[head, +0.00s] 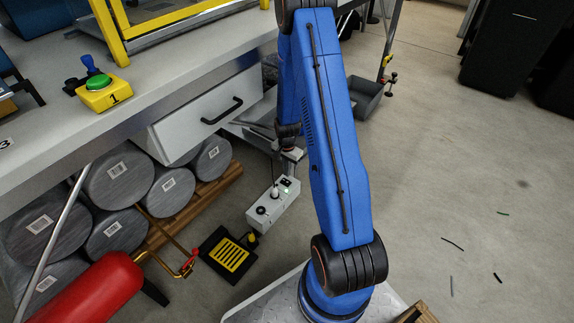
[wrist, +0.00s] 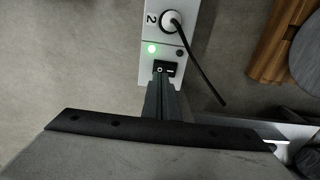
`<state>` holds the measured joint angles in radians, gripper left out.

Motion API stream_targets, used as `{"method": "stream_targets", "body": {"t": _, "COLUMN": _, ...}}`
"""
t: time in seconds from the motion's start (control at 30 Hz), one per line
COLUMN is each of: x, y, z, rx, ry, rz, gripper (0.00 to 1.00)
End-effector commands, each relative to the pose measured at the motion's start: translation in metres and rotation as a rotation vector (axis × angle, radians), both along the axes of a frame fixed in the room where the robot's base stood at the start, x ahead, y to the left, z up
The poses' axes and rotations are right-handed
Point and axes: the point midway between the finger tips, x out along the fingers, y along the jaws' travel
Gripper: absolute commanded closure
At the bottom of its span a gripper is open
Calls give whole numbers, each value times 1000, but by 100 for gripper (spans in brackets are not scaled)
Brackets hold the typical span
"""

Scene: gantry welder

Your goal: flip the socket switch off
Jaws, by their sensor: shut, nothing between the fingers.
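The white socket box (head: 273,207) lies on the floor below the bench, and its upper end shows in the wrist view (wrist: 151,72). Its black rocker switch (wrist: 164,68) is marked with a circle and a line. A green light (wrist: 152,49) glows beside the switch; it also shows in the head view. A plug with a black cable (wrist: 171,22) sits in the socket marked 2. My gripper (wrist: 161,82) is shut and empty, its fingertips right at the near edge of the switch. Whether they touch it I cannot tell. In the head view my arm hides most of the gripper.
A white drawer (head: 208,118) with a black handle hangs above and left of the box. Grey cylinders (head: 118,178), a black and yellow pedal (head: 228,255) and a red extinguisher (head: 90,290) are to the left. The floor at right is mostly clear.

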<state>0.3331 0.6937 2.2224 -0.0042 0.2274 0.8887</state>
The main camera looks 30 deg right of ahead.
Motion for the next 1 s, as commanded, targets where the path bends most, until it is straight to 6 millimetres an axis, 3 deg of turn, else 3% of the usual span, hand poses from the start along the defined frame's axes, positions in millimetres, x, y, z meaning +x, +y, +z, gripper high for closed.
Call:
{"method": "stream_targets", "body": {"t": 0.2, "x": 0, "y": 0, "z": -30, "rx": 1, "ry": 1, "rz": 0, "gripper": 100}}
{"method": "stream_targets", "body": {"t": 0.4, "x": 0, "y": 0, "z": -46, "rx": 0, "ry": 0, "rz": 0, "gripper": 100}}
{"method": "stream_targets", "body": {"t": 1.0, "x": -2, "y": -1, "z": -57, "rx": 1, "ry": 1, "rz": 0, "gripper": 100}}
